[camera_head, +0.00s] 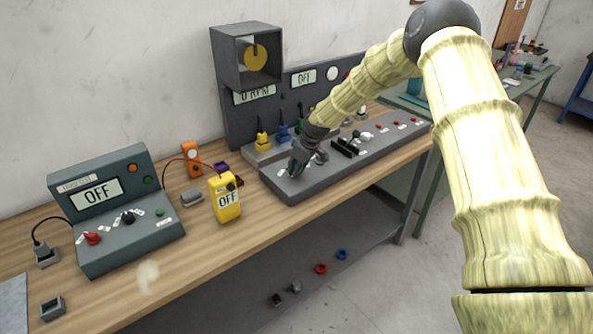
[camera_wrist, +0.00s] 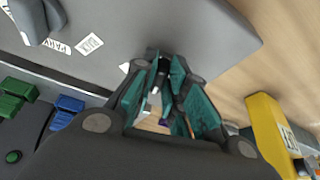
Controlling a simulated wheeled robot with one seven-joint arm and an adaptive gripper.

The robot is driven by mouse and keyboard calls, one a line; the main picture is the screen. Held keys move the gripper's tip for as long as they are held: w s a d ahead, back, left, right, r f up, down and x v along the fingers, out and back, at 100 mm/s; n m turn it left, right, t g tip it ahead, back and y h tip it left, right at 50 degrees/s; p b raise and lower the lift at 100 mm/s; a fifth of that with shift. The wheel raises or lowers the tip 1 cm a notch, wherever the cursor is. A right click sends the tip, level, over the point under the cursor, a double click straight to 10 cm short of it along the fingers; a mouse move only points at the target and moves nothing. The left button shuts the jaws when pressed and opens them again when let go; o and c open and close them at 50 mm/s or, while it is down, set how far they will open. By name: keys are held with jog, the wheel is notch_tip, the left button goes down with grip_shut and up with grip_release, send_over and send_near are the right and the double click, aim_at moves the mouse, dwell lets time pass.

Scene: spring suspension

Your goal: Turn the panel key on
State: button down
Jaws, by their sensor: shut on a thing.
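The long grey control panel (camera_head: 345,165) lies along the front of the wooden bench. My gripper (camera_head: 296,170) is down at the panel's left end, fingers pointing at its top face. In the wrist view my gripper (camera_wrist: 164,72) has its teal-lined fingers close together over the panel's surface (camera_wrist: 190,30). It is shut on the panel key, which the fingers hide almost wholly, so its turn position cannot be told. The upright board's display (camera_head: 303,77) reads OFF.
A yellow meter (camera_head: 225,198) stands left of the panel and also shows in the wrist view (camera_wrist: 268,135). A grey OFF box (camera_head: 115,210) is farther left. Coloured plugs (camera_head: 283,132) stand behind my gripper. A dark lever (camera_wrist: 35,20) is nearby on the panel.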

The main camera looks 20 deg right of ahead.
jog(key=m, duration=0.2)
jog(key=m+t+h+b, duration=0.1)
jog(key=m, duration=0.1)
jog(key=shift+a+h, duration=0.3)
jog(key=shift+a, duration=0.05)
jog(key=shift+a+r+m+h+b, duration=0.15)
jog(key=shift+m+h+b, duration=0.65)
jog(key=shift+m, duration=1.4)
jog(key=c, duration=1.4)
grip_release()
jog(key=shift+c, duration=0.2)
jog(key=v, duration=1.1)
jog(key=shift+s+r, duration=0.15)
jog(key=shift+r, duration=0.25)
jog(key=shift+a, duration=0.1)
